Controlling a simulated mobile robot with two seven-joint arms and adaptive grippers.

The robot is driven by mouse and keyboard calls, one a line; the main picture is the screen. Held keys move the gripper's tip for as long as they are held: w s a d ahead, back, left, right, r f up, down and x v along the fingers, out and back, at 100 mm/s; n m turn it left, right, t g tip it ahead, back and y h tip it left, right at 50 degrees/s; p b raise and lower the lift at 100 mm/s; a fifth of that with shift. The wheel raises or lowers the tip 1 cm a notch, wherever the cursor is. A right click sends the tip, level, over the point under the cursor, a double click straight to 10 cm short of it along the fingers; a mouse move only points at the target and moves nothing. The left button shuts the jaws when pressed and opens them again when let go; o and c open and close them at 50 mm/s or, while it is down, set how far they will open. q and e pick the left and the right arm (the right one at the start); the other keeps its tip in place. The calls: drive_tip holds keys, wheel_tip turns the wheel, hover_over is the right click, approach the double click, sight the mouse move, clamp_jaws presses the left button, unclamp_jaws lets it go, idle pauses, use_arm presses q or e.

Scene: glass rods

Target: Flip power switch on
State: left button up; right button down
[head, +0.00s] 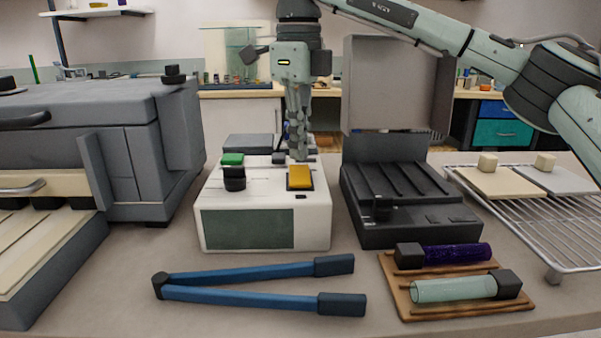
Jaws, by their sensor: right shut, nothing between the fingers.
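A white control box (263,241) with a dark front panel stands in the middle of the table. No label shows which one is the power switch. My right gripper (299,156) points straight down over the box with its fingers shut and empty. Its tips are just behind the yellow switch, close to its far edge; I cannot tell whether they touch it. My left gripper is not in view.
Blue tongs (245,271) lie in front of the box. A wooden rack (408,301) holds a purple rod (458,253) and a pale green glass tube (452,290). A black ribbed device (405,195) stands right of the box, a grey furnace (90,130) left. A wire rack (553,240) is far right.

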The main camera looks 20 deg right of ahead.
sight(299, 167)
drive_tip(key=shift+f+b, duration=0.5)
drive_tip(key=shift+f, duration=0.45)
idle(0.3)
drive_tip(key=shift+r, duration=0.1)
wheel_tip(299, 167, up, 5)
drive_tip(key=p, duration=0.4)
drive_tip(key=shift+p, duration=0.3)
drive_tip(key=shift+r, duration=0.95)
